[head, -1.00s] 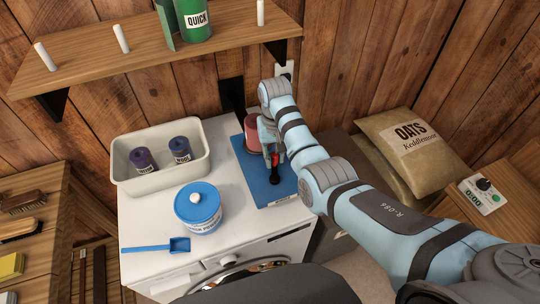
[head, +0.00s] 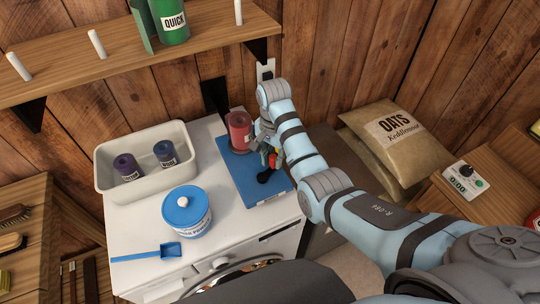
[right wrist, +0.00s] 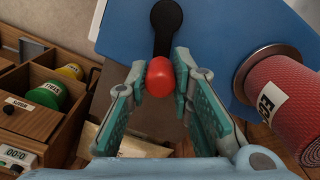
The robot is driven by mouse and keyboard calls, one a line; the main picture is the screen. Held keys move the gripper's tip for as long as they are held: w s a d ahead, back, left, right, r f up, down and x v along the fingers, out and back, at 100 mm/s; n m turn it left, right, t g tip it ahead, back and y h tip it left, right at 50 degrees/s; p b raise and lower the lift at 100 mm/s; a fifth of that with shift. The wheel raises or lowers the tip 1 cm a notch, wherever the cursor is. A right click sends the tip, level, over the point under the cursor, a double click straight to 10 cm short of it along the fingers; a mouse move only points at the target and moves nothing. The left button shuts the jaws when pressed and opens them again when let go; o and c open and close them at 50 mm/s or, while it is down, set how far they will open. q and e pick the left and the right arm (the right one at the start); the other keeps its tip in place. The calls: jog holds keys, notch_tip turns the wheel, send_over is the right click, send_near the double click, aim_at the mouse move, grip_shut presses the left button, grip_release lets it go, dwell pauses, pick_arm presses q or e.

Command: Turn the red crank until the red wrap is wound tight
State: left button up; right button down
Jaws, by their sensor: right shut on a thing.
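The red crank knob (right wrist: 160,77) sits between the fingertips of my right gripper (right wrist: 158,82), which is shut on it. Its black crank arm (right wrist: 166,25) runs away from the knob over the blue base plate (right wrist: 220,50). The red wrap (right wrist: 282,100) is a roll with a white label, standing on a round metal-edged disc beside the crank. In the head view the wrap (head: 239,130) stands at the back of the blue base (head: 228,150), with my right gripper (head: 271,155) just in front of it. How tight the wrap is cannot be told. My left gripper is not in view.
The base is on a white washing machine (head: 140,225). A cream bin (head: 105,181) with two rolled wraps, a blue-lidded tub (head: 187,212) and a blue scoop (head: 165,250) are to its left. A wooden shelf (head: 120,55) hangs above; a feed sack (head: 385,145) lies right.

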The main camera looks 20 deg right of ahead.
jog(key=shift+s+d+m, duration=0.1)
jog(key=shift+s+m, duration=0.15)
jog(key=shift+m, duration=0.55)
jog(key=c, duration=1.4)
grip_release()
jog(key=shift+s, duration=0.15)
